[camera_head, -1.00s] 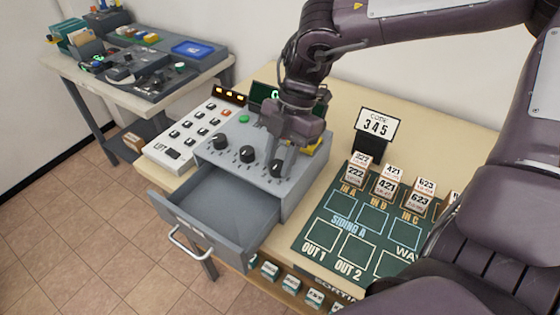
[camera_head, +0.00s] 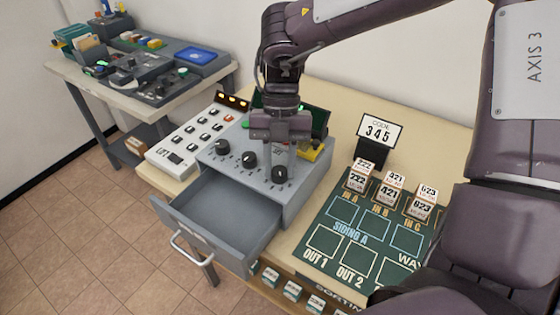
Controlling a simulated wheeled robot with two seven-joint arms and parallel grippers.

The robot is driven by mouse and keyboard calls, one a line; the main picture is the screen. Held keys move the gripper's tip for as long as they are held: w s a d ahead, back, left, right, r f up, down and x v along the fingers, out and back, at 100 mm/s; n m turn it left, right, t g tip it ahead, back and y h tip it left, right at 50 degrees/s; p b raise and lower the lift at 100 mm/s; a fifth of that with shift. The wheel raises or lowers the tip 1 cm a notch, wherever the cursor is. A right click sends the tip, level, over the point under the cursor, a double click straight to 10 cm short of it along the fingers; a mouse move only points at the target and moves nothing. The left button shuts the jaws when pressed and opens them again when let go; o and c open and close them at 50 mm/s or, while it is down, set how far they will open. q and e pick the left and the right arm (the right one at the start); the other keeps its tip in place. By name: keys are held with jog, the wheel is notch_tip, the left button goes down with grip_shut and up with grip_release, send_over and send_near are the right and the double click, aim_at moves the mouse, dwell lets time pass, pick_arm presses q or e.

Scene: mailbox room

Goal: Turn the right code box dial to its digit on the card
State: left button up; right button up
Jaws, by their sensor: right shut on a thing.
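The grey code box (camera_head: 236,176) stands on the table with its drawer (camera_head: 205,240) pulled open. Three black dials sit on its sloped top: the left dial (camera_head: 222,147), the middle dial (camera_head: 249,159) and the right dial (camera_head: 279,174). My right gripper (camera_head: 280,164) points down and is shut on the right dial; its fingers hide the dial's upper part. The code card (camera_head: 379,132) behind the box reads 345. The digit at the right dial is too small to read. My left gripper is not in view.
A white keypad panel (camera_head: 190,140) lies left of the box, and a dark screen (camera_head: 312,118) stands behind it. A green siding board (camera_head: 340,220) with numbered blocks lies to the right. A second table (camera_head: 130,85) stands at the back left.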

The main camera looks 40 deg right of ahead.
dwell(0.4)
jog(key=o, duration=1)
jog(key=p+v, duration=0.2)
jog(key=v, duration=0.6)
jog(key=shift+w+f, duration=0.1)
